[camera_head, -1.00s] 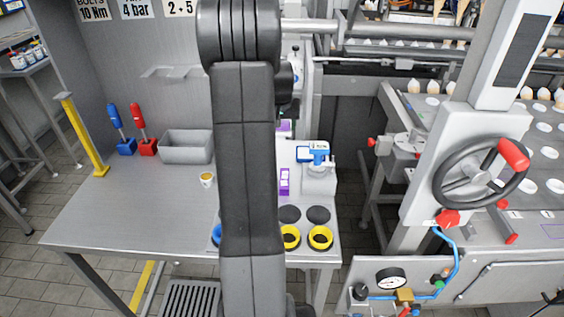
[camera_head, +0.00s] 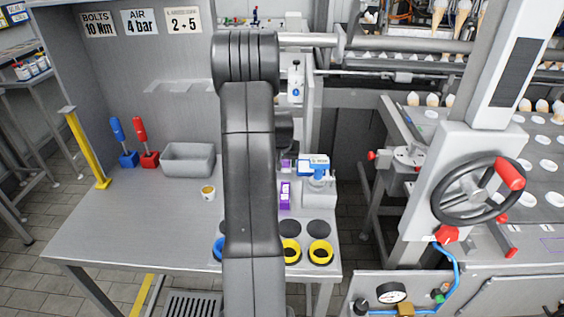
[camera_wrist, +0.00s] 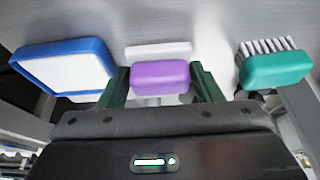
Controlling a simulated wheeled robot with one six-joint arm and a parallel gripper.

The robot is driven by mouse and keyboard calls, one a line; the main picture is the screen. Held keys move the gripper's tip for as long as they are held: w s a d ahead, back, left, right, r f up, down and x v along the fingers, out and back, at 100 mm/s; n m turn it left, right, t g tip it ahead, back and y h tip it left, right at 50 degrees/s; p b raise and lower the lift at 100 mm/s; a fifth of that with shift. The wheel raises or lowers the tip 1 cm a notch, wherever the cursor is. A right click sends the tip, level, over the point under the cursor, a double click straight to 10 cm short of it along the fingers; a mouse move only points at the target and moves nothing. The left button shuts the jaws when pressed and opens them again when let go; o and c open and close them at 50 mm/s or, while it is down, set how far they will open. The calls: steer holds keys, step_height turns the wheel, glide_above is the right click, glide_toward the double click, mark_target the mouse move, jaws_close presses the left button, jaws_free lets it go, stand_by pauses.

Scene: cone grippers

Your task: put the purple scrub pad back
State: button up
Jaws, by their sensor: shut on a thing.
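The purple scrub pad (camera_wrist: 160,77) sits between the two green fingers of my gripper (camera_wrist: 161,70) in the wrist view. My gripper is shut on it. A pale bar (camera_wrist: 158,50) shows just beyond the pad; I cannot tell whether they touch. A blue-framed white pad (camera_wrist: 62,67) is to the left, and a green brush with pale bristles (camera_wrist: 273,66) is to the right. In the head view my arm hides most of my gripper. A small purple patch (camera_head: 286,165) beside the arm may be the held pad, but I cannot tell.
The steel bench (camera_head: 130,220) holds a grey bin (camera_head: 188,159), a small cup (camera_head: 208,193), a purple-and-white item (camera_head: 285,195), a blue-topped device (camera_head: 318,170) and yellow rings (camera_head: 320,252). A machine with a handwheel (camera_head: 478,192) stands at the right. The bench's left front is clear.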

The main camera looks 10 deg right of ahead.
steer(key=shift+f, duration=0.25)
steer(key=o, duration=0.7)
steer(key=shift+r, duration=0.15)
steer(key=shift+c, duration=0.2)
steer(key=shift+r, duration=0.4)
steer(key=b+v, duration=0.1)
steer(key=v, duration=1)
steer(key=shift+r, duration=0.2)
steer(key=shift+s+a, duration=0.1)
